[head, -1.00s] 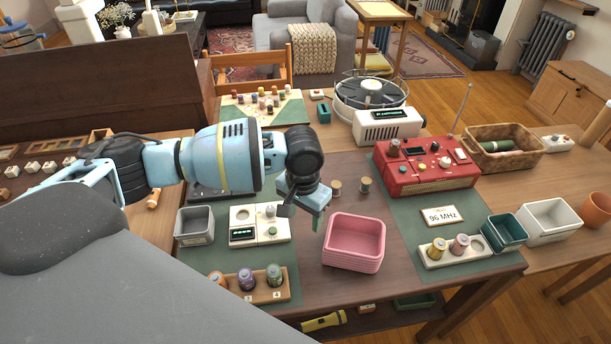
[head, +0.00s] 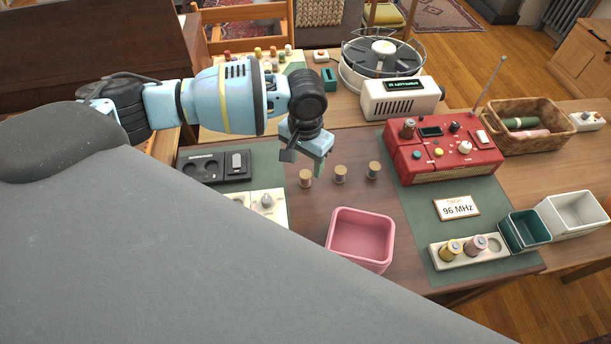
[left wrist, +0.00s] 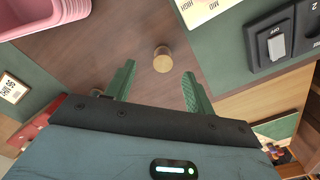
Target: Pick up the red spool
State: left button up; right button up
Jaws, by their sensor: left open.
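Three small wooden-ended spools stand upright in a row on the brown table: a left one (head: 305,178), a middle one (head: 340,174) and a right one (head: 373,169). Their thread colours are hard to tell; none is clearly red. A dark reddish spool-like piece (head: 408,129) stands on the red radio (head: 445,148). My left gripper (head: 308,155) is open and empty, pointing down above and just behind the left spool. In the left wrist view one spool (left wrist: 162,60) shows from above, just beyond and between the open green fingertips (left wrist: 159,78). My right gripper is out of view.
A pink bin (head: 361,237) stands in front of the spools. A white holder (head: 468,250) with two spools, a green bin (head: 526,230) and a white bin (head: 572,213) stand at right. A white turntable device (head: 398,98) is behind. Bare table lies around the row.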

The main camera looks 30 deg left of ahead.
aim_at(305, 174)
pick_arm(q)
jog(key=f, duration=0.5)
jog(key=shift+w+a+f+b, duration=0.25)
jog(key=shift+w+f+b, duration=0.1)
jog(key=shift+w, duration=0.05)
jog(key=shift+f, duration=0.6)
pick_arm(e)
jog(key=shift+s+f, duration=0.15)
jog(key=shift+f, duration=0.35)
pick_arm(q)
jog(key=c, duration=1)
